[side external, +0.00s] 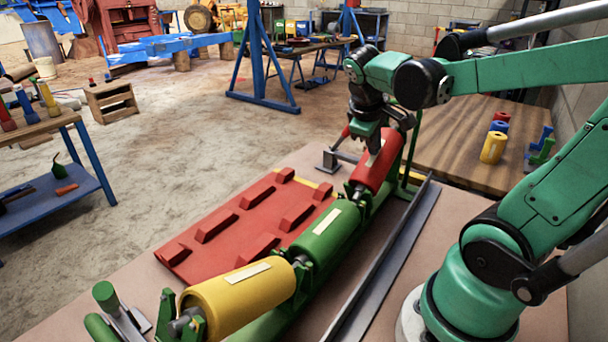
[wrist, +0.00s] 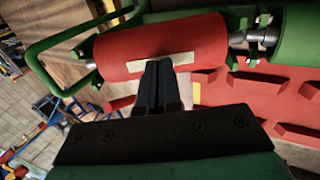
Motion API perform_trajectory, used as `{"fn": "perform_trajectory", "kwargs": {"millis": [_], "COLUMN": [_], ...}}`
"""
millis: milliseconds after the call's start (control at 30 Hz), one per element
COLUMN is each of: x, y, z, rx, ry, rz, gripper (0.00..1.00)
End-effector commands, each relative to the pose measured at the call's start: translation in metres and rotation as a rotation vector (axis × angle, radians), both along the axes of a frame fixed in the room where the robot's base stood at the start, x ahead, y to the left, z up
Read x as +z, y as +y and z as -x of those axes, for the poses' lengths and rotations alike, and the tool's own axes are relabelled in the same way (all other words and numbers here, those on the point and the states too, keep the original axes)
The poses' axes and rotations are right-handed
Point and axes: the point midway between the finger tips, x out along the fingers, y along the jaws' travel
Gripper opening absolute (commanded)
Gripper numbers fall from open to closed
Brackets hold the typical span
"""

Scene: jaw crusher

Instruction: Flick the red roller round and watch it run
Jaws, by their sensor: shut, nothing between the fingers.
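The red roller (side external: 378,165) is at the far end of a row, behind a green roller (side external: 325,232) and a yellow roller (side external: 240,296). Each has a pale strip along it. In the wrist view the red roller (wrist: 160,48) lies across the top, its pale strip (wrist: 148,66) facing the camera. My gripper (side external: 373,148) is at the red roller's upper part. In the wrist view its shut fingers (wrist: 157,68) overlap the lower edge of the strip, with nothing between them. I cannot tell whether the fingertips touch the roller.
A red ribbed plate (side external: 250,222) lies left of the rollers. A grey metal channel (side external: 385,262) runs along their right. A green bent bar (wrist: 50,50) stands by the red roller's far end. Small coloured cylinders (side external: 493,147) stand on the wooden top at right.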

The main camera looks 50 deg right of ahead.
Motion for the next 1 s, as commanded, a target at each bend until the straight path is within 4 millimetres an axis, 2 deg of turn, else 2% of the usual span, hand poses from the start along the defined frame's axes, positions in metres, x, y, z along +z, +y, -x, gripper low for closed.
{"fn": "perform_trajectory", "kwargs": {"millis": [267, 567, 1000], "x": [-0.005, 0.005, 0.005], "y": [-0.003, 0.003, 0.002], "z": [0.0, 0.001, 0.054], "rx": [-0.001, -0.002, -0.004], "ry": [0.0, -0.001, -0.001], "rz": [0.0, 0.0, 0.001], "gripper": [0.0, 0.0, 0.0]}}
